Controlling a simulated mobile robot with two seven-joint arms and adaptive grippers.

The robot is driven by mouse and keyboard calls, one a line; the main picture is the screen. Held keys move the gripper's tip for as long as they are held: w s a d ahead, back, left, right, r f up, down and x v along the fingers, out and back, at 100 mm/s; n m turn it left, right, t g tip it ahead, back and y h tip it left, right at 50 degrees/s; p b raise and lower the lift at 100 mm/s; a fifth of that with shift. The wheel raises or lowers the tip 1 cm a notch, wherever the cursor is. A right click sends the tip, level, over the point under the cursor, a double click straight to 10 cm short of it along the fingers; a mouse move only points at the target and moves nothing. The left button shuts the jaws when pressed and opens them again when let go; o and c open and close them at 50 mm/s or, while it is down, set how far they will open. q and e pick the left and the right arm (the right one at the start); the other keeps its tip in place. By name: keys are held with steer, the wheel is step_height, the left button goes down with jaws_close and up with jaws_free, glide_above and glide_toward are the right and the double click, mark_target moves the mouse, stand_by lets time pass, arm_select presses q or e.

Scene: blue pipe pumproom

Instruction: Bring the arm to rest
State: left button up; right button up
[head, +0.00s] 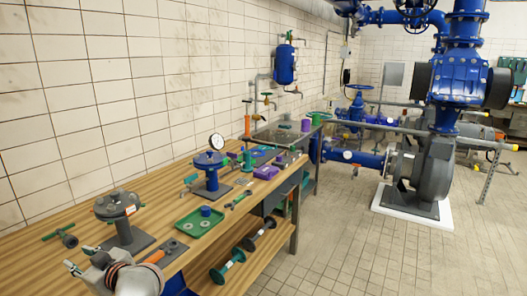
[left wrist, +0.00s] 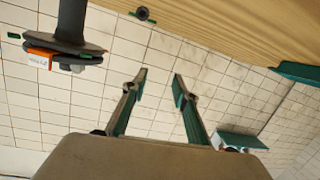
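My left arm reaches in at the bottom left of the head view, over the near end of the wooden workbench (head: 165,205). Its left gripper (head: 75,257) is open, with two separate fingers pointing toward the tiled wall. In the left wrist view the gripper (left wrist: 159,78) shows a clear gap between its green-edged fingers, with nothing in it. A grey flanged fitting (head: 118,207) on a stand is close beside the gripper; it also shows upside down in the left wrist view (left wrist: 68,45). My right gripper is in neither view.
A green T-handled tool (head: 62,236) lies near the wall. An orange-handled tool (head: 160,252), a green tray (head: 199,222) and a blue valve with gauge (head: 211,170) occupy the bench. The tiled floor (head: 345,250) at right is clear.

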arm_select(q)
steer(key=s+d+r+m+t+y, duration=0.1)
steer(key=s+d+r+m+t, duration=0.1)
steer(key=d+r+m+t, duration=0.5)
steer(key=s+d+f+m+t+h, duration=0.2)
steer(key=d+f+m+t+h, duration=0.7)
steer(key=d+f+h, duration=0.55)
steer(key=s+d+f+m+g+h, duration=0.2)
steer(key=s+d+f+g, duration=0.15)
steer(key=f, duration=0.25)
steer(key=s+d+f+m+g+h, duration=0.2)
steer(key=s+d+f+g+h, duration=0.1)
steer(key=d+f, duration=0.3)
steer(key=s+a+f+n+g+y, duration=0.1)
steer(key=s+f+g, duration=0.4)
steer(key=s+f, duration=0.6)
steer(key=shift+a+f+y, duration=0.35)
steer(key=shift+f, duration=0.55)
